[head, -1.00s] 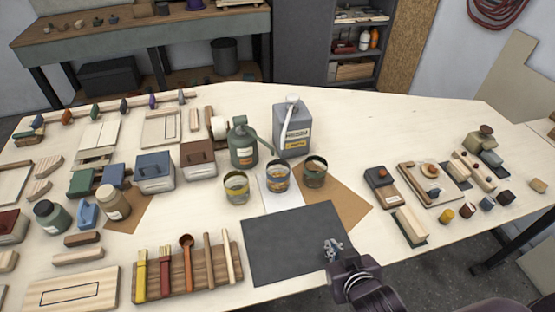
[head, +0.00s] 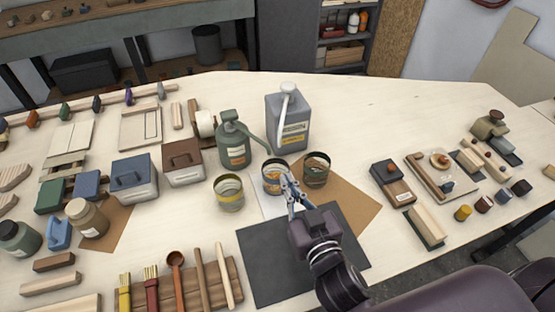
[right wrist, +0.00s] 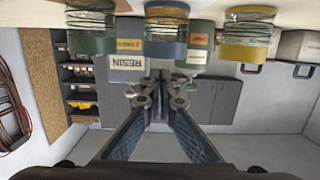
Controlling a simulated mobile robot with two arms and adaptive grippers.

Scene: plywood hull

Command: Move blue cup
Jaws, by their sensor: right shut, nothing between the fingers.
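The blue cup (head: 275,172) is a clear container with a blue band, standing upright in the middle of a row of three. The yellow-banded cup (head: 229,194) is on its left and the green-banded cup (head: 316,172) on its right. My right gripper (head: 287,186) is shut and empty, its fingertips in front of the blue cup and covering part of it in the head view. In the right wrist view, which is upside down, the blue cup (right wrist: 165,48) is straight beyond the fingertips (right wrist: 160,90), apparently with a gap. My left gripper is not in view.
A dark mat (head: 262,262) lies under my right arm. A grey resin can (head: 288,125) and a green can (head: 232,142) stand behind the cups. A wooden brush rack (head: 238,278) is at the front left.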

